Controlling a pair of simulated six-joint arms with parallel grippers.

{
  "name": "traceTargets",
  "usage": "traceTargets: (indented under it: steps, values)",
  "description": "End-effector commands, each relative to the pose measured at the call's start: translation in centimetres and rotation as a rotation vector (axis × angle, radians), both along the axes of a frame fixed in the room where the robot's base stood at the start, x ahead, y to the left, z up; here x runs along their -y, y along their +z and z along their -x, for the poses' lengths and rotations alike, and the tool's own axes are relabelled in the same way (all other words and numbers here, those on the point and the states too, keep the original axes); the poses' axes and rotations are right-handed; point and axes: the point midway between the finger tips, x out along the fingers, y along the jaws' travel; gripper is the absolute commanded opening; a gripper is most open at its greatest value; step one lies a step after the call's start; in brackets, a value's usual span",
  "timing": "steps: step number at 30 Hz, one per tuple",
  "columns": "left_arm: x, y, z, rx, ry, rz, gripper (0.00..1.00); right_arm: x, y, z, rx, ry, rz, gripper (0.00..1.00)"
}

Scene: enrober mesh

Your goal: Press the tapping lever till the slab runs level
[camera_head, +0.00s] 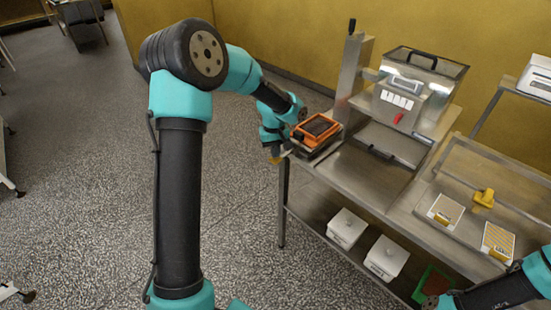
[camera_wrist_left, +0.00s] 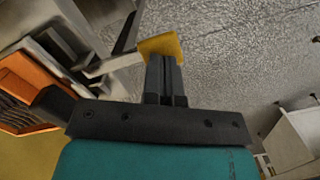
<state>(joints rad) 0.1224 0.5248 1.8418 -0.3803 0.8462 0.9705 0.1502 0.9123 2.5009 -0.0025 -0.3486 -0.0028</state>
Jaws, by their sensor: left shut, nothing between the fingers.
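The tapping lever (camera_head: 276,159) is a metal arm with a yellow end pad, sticking out at the left of the bench. The pad also shows in the left wrist view (camera_wrist_left: 160,45). My left gripper (camera_head: 281,153) is shut and empty. In the left wrist view its fingertips (camera_wrist_left: 164,62) overlap the pad's lower edge; I cannot tell whether they touch it. The dark brown slab (camera_head: 318,126) sits in an orange mould (camera_head: 300,136) beside the gripper; its level is too small to judge. My right arm enters at the bottom right, with its gripper out of view.
A steel machine (camera_head: 401,95) with a red lever and a lidded hopper stands behind the mould. Yellow-striped cards (camera_head: 446,210) and a yellow knob piece (camera_head: 484,197) lie on the right of the bench. White bins (camera_head: 346,228) stand on the lower shelf. Open floor lies left of the bench.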

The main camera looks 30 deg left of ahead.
Motion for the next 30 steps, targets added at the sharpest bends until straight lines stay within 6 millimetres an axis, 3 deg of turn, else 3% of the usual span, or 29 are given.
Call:
traceTargets:
  steps: [8,14,23,30]
  values:
    - [0.0,-2.3,0.0,-0.001,0.001,0.000,0.00,0.0,0.0,0.0,0.000,0.000,0.000,0.43]
    - [-0.1,-2.1,-0.1,0.000,0.001,0.000,0.00,0.0,0.0,0.0,0.000,0.000,0.000,0.43]
    - [-2.1,-1.2,-2.0,-0.001,0.001,-0.001,0.00,0.0,0.0,0.0,0.000,0.000,0.000,0.43]
    - [-2.2,-1.1,-2.0,-0.001,0.000,0.000,0.00,0.0,0.0,0.0,0.000,0.000,0.000,0.43]
